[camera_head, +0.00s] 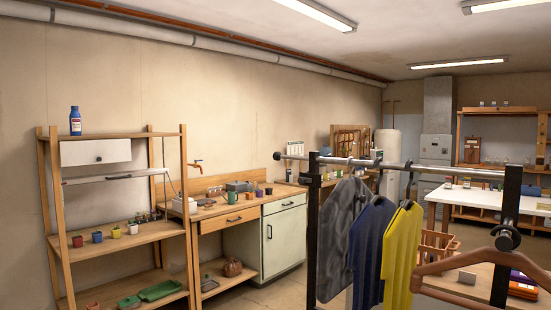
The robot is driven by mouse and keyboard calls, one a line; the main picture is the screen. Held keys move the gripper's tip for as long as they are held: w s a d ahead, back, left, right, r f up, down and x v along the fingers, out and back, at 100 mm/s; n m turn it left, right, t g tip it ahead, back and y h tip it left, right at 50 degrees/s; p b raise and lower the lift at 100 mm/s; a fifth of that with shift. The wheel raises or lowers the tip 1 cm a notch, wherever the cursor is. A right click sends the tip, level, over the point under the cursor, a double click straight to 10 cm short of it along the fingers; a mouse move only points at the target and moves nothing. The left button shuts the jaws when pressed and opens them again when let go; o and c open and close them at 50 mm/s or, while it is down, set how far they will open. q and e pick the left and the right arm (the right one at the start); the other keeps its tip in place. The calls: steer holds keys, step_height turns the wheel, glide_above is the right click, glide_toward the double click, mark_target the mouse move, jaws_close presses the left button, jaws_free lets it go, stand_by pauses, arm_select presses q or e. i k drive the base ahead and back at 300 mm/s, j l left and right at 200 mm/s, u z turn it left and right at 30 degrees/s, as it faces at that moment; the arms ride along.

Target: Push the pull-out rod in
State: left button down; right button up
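The pull-out rod (440,169) is a silver bar with a dark round end cap (277,156) at its left end. It runs across the top of a black clothes rack. Its left end sticks out past the left black post (312,230). Its right end meets the right black post (507,220). A grey garment (346,230), a blue garment (371,245) and a yellow garment (402,250) hang from it on hangers. Neither of my grippers shows in this view.
A wooden hanger (460,262) hangs near a dark knob (507,238) on the right post. A wooden shelf (115,236) and a counter (250,208) with a cabinet stand along the left wall. A white table (480,197) is behind the rack. Some open floor lies between counter and rack.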

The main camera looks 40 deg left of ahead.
mark_target(277, 156)
steer(key=j, duration=0.7)
steer(key=j+z, duration=0.15)
steer(key=j, duration=1.3)
steer(key=j+z, duration=0.15)
steer(key=j, duration=0.6)
steer(key=k+j, duration=0.15)
steer(key=j, duration=0.55)
steer(key=j+z, duration=0.15)
steer(key=j, duration=0.55)
steer(key=k+j, duration=0.15)
steer(key=j, duration=0.55)
steer(key=k+j+z, duration=0.15)
steer(key=j, duration=0.55)
